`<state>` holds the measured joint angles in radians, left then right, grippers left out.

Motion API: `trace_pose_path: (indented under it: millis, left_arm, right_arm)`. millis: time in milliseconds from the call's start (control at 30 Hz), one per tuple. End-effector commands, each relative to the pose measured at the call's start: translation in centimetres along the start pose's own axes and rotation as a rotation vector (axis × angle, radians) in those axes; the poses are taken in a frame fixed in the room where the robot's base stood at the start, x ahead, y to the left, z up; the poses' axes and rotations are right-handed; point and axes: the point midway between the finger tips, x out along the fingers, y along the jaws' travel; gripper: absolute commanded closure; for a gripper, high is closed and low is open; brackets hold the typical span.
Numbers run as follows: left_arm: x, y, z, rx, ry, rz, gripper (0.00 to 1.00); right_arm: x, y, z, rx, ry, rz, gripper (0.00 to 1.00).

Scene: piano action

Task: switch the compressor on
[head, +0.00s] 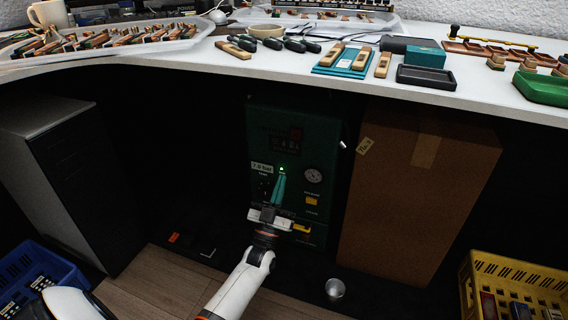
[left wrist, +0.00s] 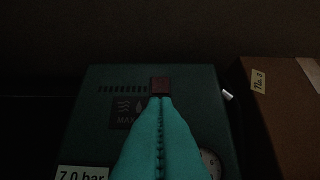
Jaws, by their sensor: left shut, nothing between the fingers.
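My right gripper is not in view.
A tall cardboard box (head: 420,190) stands close to the compressor's right. A grey cabinet (head: 60,165) is on the left. The tabletop (head: 270,72) overhangs above. A yellow crate (head: 515,270), a blue crate (head: 40,270) and a small metal cup (head: 335,289) are on the floor.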

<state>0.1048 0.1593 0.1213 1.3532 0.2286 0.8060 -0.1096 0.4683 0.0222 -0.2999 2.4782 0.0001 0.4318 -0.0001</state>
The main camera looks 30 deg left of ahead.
Motion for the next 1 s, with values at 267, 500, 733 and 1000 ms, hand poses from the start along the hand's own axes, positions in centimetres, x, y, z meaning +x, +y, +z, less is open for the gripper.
trace_pose_path:
  millis: [267,500,733,1000]
  left_arm:
    - [-2.5,-0.1,-0.5,-0.001,0.000,0.000,1.00]
    - [-2.6,0.0,-0.5,-0.001,-0.001,0.000,1.00]
    - [-2.6,0.0,-0.5,-0.001,-0.001,0.000,1.00]
    - [-1.5,-2.2,3.3,-0.031,-0.051,-0.044,1.00]
  right_arm:
    - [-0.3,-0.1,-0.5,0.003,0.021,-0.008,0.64]
    - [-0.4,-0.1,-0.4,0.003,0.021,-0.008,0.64]
    - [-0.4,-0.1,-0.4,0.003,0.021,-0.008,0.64]
    - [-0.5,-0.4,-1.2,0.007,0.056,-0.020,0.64]
